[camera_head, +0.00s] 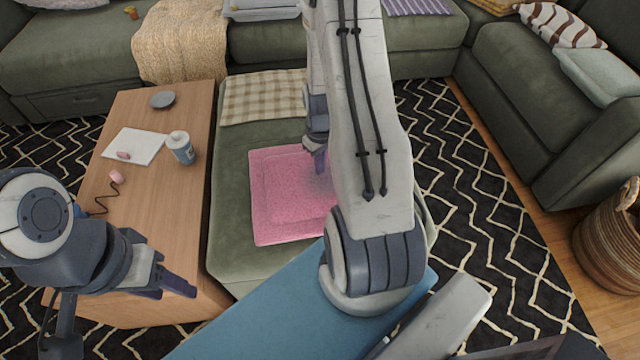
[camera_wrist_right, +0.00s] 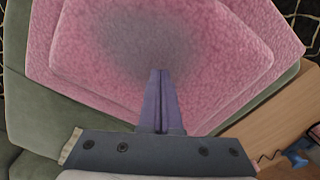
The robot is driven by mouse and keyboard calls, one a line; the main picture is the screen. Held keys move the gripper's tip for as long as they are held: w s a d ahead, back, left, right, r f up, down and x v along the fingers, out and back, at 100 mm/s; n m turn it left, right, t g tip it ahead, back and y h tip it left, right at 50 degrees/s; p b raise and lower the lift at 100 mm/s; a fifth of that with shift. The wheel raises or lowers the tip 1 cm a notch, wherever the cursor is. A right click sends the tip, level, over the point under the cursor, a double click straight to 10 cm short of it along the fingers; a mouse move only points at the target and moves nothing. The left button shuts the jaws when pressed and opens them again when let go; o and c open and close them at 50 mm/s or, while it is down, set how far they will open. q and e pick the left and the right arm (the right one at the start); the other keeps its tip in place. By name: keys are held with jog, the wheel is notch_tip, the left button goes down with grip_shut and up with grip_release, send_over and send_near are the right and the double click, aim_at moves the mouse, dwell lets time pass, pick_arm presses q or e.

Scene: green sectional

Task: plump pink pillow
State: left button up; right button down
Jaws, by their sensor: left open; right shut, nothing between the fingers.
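The pink pillow (camera_head: 278,205) lies flat on the green ottoman (camera_head: 232,250), partly hidden behind my right arm in the head view. It also fills much of the right wrist view (camera_wrist_right: 225,60). My right gripper (camera_head: 320,165) is shut and empty, its fingertips over the pillow. In the right wrist view the closed fingers (camera_wrist_right: 158,85) point at a darker grey patch on the pillow; I cannot tell whether they touch it. My left gripper (camera_head: 178,290) is open and empty above the near end of the wooden table.
The wooden table (camera_head: 140,205) stands left of the ottoman, with a bottle (camera_head: 181,148), a white sheet (camera_head: 138,143) and a grey dish (camera_head: 163,99). A checked cloth (camera_head: 262,97) lies on the ottoman's far end. Sofas stand behind and right; a basket (camera_head: 608,235) is far right.

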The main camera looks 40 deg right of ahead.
jog(key=shift+f, duration=0.4)
jog(key=shift+f, duration=0.1)
dwell(0.6)
jog(key=shift+r+p, duration=0.7)
jog(key=shift+r, duration=0.05)
jog(key=shift+r, duration=0.1)
notch_tip(320, 180, up, 6)
jog(key=p, duration=0.5)
